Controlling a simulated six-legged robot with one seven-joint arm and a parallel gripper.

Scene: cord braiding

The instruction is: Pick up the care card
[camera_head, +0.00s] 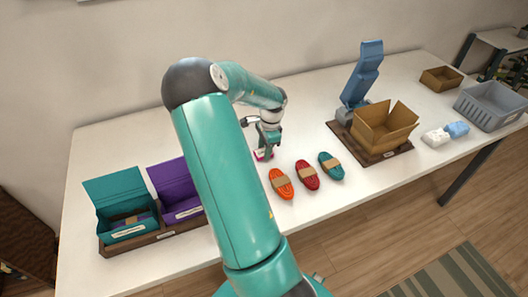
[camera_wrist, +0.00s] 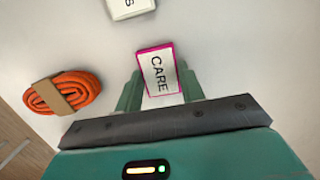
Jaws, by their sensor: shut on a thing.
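The care card (camera_wrist: 159,72) is a small white card with a pink border and the word CARE, seen in the wrist view between the two green fingers. My gripper (camera_wrist: 160,88) is shut on it. In the head view, the pink edge of the card (camera_head: 262,155) shows under my gripper (camera_head: 264,148), low over the white table or touching it; I cannot tell which. My arm hides part of the table to the left of it.
Orange (camera_head: 281,184), red (camera_head: 307,175) and teal (camera_head: 331,166) cord bundles lie right of my gripper. Teal (camera_head: 122,200) and purple (camera_head: 172,185) boxes stand at left. An open cardboard box (camera_head: 385,128), a blue device (camera_head: 362,75) and a grey crate (camera_head: 490,105) are at right.

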